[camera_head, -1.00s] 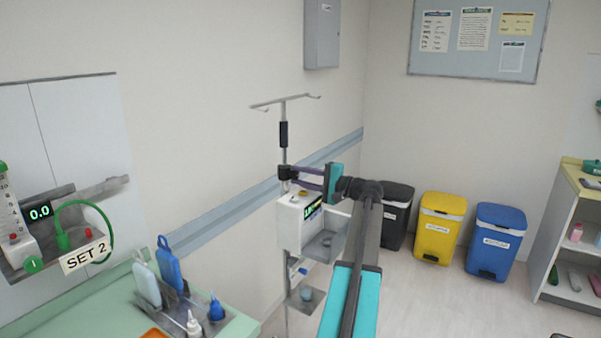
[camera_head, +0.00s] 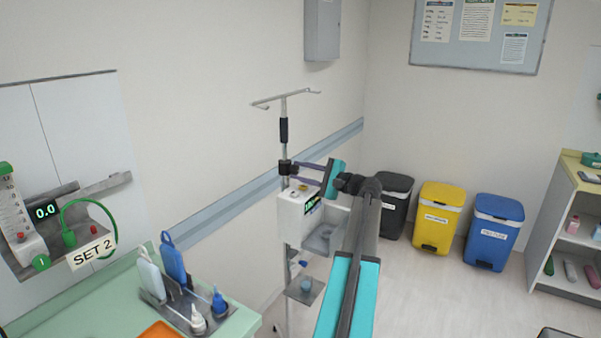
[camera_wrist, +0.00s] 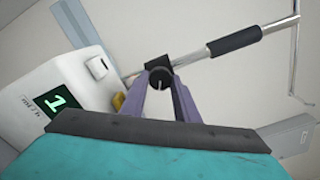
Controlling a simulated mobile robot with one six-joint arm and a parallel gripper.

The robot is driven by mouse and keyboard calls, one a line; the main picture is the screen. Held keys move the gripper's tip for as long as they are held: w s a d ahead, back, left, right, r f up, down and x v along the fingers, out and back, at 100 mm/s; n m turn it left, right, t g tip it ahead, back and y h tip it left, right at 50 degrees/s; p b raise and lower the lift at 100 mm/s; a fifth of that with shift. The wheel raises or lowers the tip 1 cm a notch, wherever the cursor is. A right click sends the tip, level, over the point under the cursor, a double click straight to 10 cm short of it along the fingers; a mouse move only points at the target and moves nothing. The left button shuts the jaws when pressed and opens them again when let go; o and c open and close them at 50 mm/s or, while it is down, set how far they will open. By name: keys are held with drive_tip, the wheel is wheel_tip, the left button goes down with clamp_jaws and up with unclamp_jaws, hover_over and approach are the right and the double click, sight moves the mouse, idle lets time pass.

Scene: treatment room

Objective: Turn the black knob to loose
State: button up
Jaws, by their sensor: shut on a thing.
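The black knob (camera_head: 284,167) sits on the upright IV pole (camera_head: 285,102), just above the white pump box (camera_head: 293,213). In the wrist view the knob (camera_wrist: 160,74) is a dark round piece on the pole's line, between the two purple fingers. My gripper (camera_head: 292,168) reaches it from the right and is shut on it; its fingertips also show in the wrist view (camera_wrist: 160,66). The gripper's teal palm is tilted. The fingers partly cover the knob, and any loose or tight marking cannot be seen.
The pump box with its green display (camera_wrist: 60,101) is close beside the fingers. A black grip (camera_wrist: 234,40) is higher on the pole. A grey tray (camera_head: 326,238) is beside the box. Black, yellow (camera_head: 437,222) and blue bins stand behind. A counter is at left.

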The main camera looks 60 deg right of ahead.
drive_tip(key=o, duration=1)
drive_tip(key=shift+s, duration=0.1)
drive_tip(key=s+b, duration=0.3)
drive_tip(key=s, duration=1)
drive_tip(key=shift+s, duration=0.3)
drive_tip(key=shift+s, duration=0.1)
